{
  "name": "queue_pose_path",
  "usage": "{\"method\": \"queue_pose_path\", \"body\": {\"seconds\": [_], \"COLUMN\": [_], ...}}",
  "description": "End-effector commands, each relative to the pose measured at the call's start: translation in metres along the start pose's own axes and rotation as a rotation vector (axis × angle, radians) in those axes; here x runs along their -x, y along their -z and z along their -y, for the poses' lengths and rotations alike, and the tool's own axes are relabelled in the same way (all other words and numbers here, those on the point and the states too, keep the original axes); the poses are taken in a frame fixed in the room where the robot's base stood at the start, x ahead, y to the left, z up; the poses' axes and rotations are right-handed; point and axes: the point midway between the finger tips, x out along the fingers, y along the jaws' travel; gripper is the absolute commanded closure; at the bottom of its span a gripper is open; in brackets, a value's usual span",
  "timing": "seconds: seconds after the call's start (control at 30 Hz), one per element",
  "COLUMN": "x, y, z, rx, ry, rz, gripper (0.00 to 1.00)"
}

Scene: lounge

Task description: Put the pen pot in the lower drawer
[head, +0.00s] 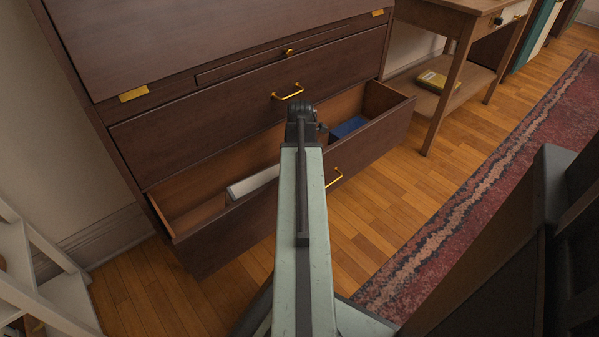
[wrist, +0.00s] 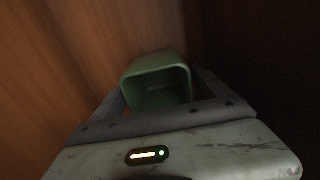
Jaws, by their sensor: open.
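The pen pot (wrist: 155,72) is a green, square-mouthed cup in the wrist view, with its mouth towards the camera. My gripper (wrist: 162,92) is open, with one finger on either side of the pot; whether they touch it I cannot tell. The lower drawer (head: 385,137) of the dark wooden cabinet is pulled out in the head view. My arm reaches over its middle, hiding the gripper and the pot there. Brown wood lies beside the pot in the wrist view, with a dark surface to the right.
A white item (head: 252,184) and a blue item (head: 348,126) lie in the drawer. The closed upper drawer (head: 225,109) is above it. A side table (head: 452,22) with a yellow book (head: 437,81) stands right. White shelving (head: 45,280) is at left; a red rug (head: 480,200) lies right.

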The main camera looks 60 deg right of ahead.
Motion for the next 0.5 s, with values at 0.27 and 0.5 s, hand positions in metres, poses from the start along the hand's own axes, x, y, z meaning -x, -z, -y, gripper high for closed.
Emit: {"method": "queue_pose_path", "body": {"seconds": [0.27,0.5], "x": [0.071,0.107], "y": [0.0,-0.001], "z": [0.0,0.0], "rx": [-0.001,-0.001], "ry": [0.0,0.0], "rz": [0.0,0.0], "gripper": [0.13,0.13]}}
